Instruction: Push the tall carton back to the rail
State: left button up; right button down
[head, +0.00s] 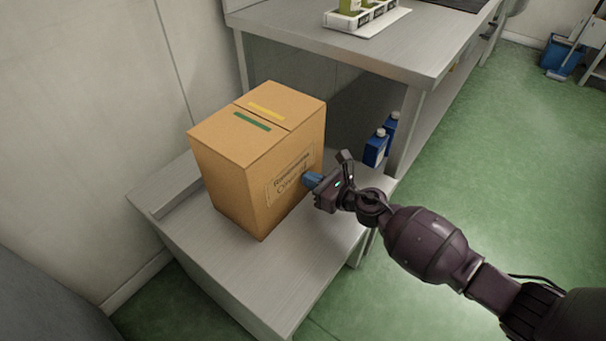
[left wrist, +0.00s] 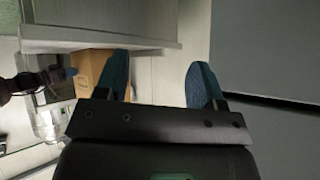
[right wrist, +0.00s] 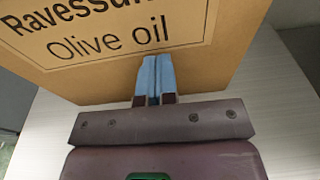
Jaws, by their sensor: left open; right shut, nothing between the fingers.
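The tall carton (head: 232,178) is brown cardboard with a green and a yellow strip on top. It stands upright on a low grey bench (head: 262,284). A raised grey rail (head: 165,182) runs along the bench's wall side, left of the carton; the carton hides part of it. My right gripper (head: 309,180) is shut and empty, its blue fingertips at the carton's labelled face. In the right wrist view, the fingertips (right wrist: 156,75) are just below the "Olive oil" label; contact is unclear. My left gripper (left wrist: 160,80) is open and empty, away from the carton (left wrist: 92,70).
A higher grey table (head: 360,52) stands behind the carton, with a white tray (head: 366,18) on it. Blue bottles (head: 376,148) stand beyond the carton near the table leg. Bare bench top lies in front of the carton. Green floor (head: 470,170) is open at right.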

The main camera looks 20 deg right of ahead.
aim_at(297, 172)
jog(key=shift+r+x, duration=0.15)
jog(key=shift+x, duration=1)
jog(key=shift+r+x, duration=0.2)
jog(key=shift+x, duration=0.95)
jog(key=shift+f+v, duration=0.15)
jog(key=shift+v, duration=1)
jog(key=shift+f+v, duration=0.2)
jog(key=shift+v, duration=0.95)
jog(key=shift+f+v, duration=0.15)
jog(key=shift+v, duration=1)
jog(key=shift+s, duration=0.15)
